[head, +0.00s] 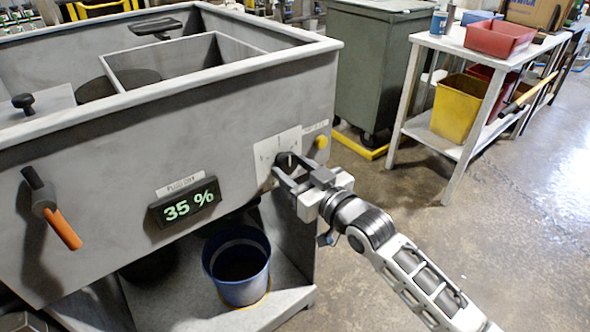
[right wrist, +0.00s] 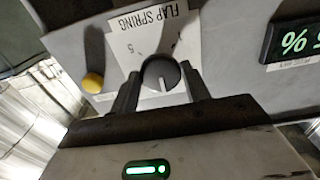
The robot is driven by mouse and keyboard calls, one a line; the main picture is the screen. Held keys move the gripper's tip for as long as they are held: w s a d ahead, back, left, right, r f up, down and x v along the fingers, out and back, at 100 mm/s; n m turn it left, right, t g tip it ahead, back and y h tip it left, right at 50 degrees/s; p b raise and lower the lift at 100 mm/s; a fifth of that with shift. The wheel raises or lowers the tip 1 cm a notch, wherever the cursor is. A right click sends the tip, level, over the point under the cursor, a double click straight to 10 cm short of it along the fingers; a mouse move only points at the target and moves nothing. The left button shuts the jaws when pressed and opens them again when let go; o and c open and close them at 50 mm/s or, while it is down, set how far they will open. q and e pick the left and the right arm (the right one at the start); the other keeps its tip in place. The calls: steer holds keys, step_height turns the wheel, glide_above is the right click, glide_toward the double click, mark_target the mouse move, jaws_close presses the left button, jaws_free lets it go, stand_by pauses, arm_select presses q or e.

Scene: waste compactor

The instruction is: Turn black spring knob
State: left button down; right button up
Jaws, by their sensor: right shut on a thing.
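The black spring knob (right wrist: 160,75) is round with a pale pointer line and sits on a white plate (right wrist: 140,45) lettered "FLAP SPRING" with a scale. In the head view the knob (head: 287,160) is partly hidden by my right gripper (head: 284,172), at the right end of the compactor's front panel. In the right wrist view my right gripper (right wrist: 160,95) has its two dark fingers on either side of the knob, shut on it. My left gripper is not in view.
A display (head: 186,205) reads 35 % on the grey panel. A yellow button (head: 321,142) is close beside the knob plate. An orange-handled lever (head: 62,228) is at left. A blue bucket (head: 238,270) stands below. The floor at right is clear.

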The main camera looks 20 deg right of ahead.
steer(key=shift+r+m+p, duration=0.15)
steer(key=shift+m+p, duration=1.05)
steer(key=shift+m, duration=0.1)
steer(key=m+p, duration=0.2)
steer(key=m, duration=0.1)
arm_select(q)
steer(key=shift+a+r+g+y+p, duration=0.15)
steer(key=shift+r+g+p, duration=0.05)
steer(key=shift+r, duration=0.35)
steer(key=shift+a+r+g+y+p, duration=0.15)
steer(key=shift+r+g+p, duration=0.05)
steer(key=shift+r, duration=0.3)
arm_select(e)
steer(key=shift+a+m, duration=0.1)
steer(key=shift+m, duration=1.4)
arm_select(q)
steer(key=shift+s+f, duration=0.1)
arm_select(e)
steer(key=o, duration=1)
steer(key=shift+c, duration=0.2)
steer(key=shift+s, duration=0.1)
